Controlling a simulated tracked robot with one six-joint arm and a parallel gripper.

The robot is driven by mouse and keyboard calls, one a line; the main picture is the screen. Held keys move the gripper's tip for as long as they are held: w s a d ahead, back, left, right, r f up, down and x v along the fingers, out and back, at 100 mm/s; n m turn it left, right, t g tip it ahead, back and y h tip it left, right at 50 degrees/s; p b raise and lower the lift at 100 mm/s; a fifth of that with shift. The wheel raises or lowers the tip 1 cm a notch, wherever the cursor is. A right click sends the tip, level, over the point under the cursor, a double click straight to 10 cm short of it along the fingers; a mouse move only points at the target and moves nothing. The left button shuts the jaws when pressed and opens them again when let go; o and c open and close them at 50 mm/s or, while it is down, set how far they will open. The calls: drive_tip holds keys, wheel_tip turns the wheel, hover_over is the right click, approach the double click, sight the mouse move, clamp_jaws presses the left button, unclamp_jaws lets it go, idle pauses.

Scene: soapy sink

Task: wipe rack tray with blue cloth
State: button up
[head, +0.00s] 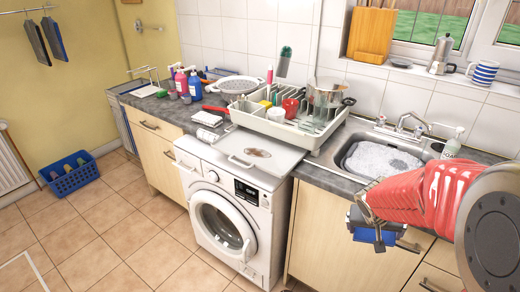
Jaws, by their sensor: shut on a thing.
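A white dish rack (290,131) stands on the counter against the tiles and holds dishes and a pot. In front of it, a flat white tray-like surface (228,147) lies over the washing machine, with a brown smear (257,153) on it and a handle at its front. My gripper (376,222) is in front of the sink cabinet, to the right of the washing machine. It is shut on a small blue cloth (386,238), which shows only partly under the jaws. The cloth is well apart from the rack and the tray.
The sink (375,157) holds foamy water behind my gripper. A pot (324,95) stands in the rack. Bottles (190,82) and a red-handled item (215,109) are on the left counter. A blue basket (69,174) is on the floor.

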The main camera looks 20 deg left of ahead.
drive_tip(key=s+f, duration=0.3)
drive_tip(key=f, duration=1)
drive_tip(key=shift+s, duration=0.3)
drive_tip(key=shift+s+f, duration=0.1)
